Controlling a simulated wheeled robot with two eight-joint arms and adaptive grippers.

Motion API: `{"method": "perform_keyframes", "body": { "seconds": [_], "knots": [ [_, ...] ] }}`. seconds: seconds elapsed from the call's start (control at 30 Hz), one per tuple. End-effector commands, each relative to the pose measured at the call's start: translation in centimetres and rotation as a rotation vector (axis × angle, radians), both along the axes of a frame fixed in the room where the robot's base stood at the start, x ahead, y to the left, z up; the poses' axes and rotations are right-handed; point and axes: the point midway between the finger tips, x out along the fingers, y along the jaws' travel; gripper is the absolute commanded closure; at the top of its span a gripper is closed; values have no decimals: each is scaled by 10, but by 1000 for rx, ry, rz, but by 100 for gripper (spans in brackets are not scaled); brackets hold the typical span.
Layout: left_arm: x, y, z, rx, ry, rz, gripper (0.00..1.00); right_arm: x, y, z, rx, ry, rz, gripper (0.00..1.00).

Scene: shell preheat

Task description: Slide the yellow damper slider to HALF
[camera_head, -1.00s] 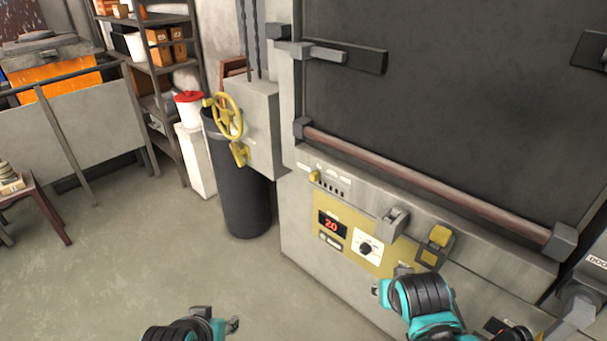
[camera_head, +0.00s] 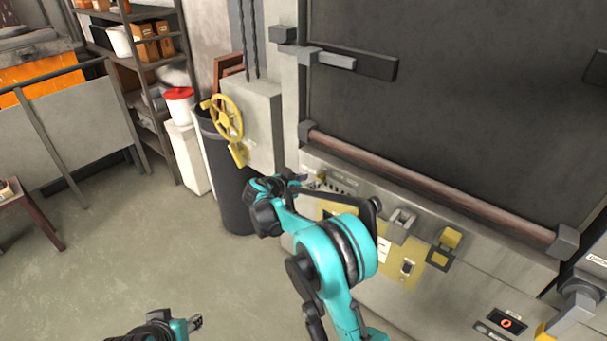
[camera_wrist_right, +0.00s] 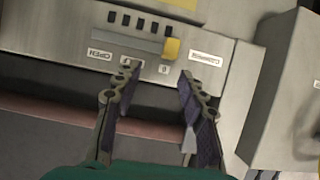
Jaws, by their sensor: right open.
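The yellow damper slider (camera_wrist_right: 172,48) sits at the right end of its slot (camera_wrist_right: 125,42) in the right wrist view, at the end by the label that looks like CLOSED (camera_wrist_right: 205,58). The OPEN label (camera_wrist_right: 100,54) is at the other end, upside down. Small marks between them are too small to read. In the head view the slider (camera_head: 321,175) is at the panel's left end, partly behind my gripper. My right gripper (camera_wrist_right: 158,74) is open and empty, its fingertips just short of the slider, apart from it. My left gripper (camera_head: 192,324) is low in the head view, away from the panel.
A long reddish bar (camera_head: 430,187) runs across the oven door (camera_head: 450,90) just above the panel. A grey box with a yellow handwheel (camera_head: 227,117) and a dark bin (camera_head: 235,200) stand left of the oven. The floor at front left is clear.

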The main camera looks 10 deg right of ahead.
Motion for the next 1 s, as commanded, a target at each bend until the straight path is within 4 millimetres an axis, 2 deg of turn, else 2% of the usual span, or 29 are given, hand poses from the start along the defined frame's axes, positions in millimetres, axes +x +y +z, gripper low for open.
{"method": "perform_keyframes", "body": {
  "seconds": [0.13, 0.27, 0.7, 1.0],
  "knots": [
    [0, 0, 2, 0, 0, 0, 60, 10, 4, -8, -11, -40, -19, 59],
    [0, 0, 0, 0, 0, 0, 60, 14, -1, -12, -11, -46, -22, 59],
    [0, 0, -19, 0, 0, 0, 60, 50, -48, -37, -11, -43, -21, 59],
    [0, 0, -19, 0, 0, 0, 60, 54, -52, -38, -11, -43, -19, 59]
  ]
}}
